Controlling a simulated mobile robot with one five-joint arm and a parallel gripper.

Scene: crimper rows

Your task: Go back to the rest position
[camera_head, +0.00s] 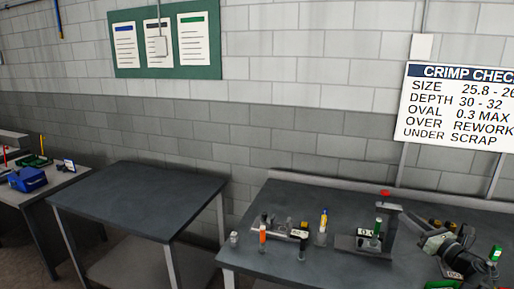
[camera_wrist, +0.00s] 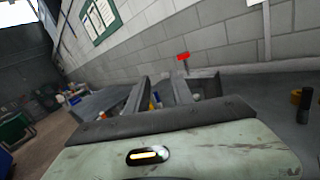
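My gripper (camera_wrist: 160,85) shows in the wrist view with its two dark fingers apart. Nothing is held between them; small blurred items on the bench show through the gap. In the head view my gripper (camera_head: 414,224) is at the right, above the right bench, close to the crimp stand (camera_head: 357,243) with the red top (camera_head: 385,193). The red top also shows just beyond the right finger in the wrist view (camera_wrist: 183,57). Whether the fingers touch the stand cannot be told.
On the right bench (camera_head: 240,262) stand an orange-and-dark cylinder (camera_head: 263,234), a dark cylinder (camera_head: 302,247) and a blue-and-yellow bottle (camera_head: 323,222). The middle table (camera_head: 135,195) is bare. A blue bin (camera_head: 28,180) sits on the left table. A crimp check sign (camera_head: 458,108) hangs behind.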

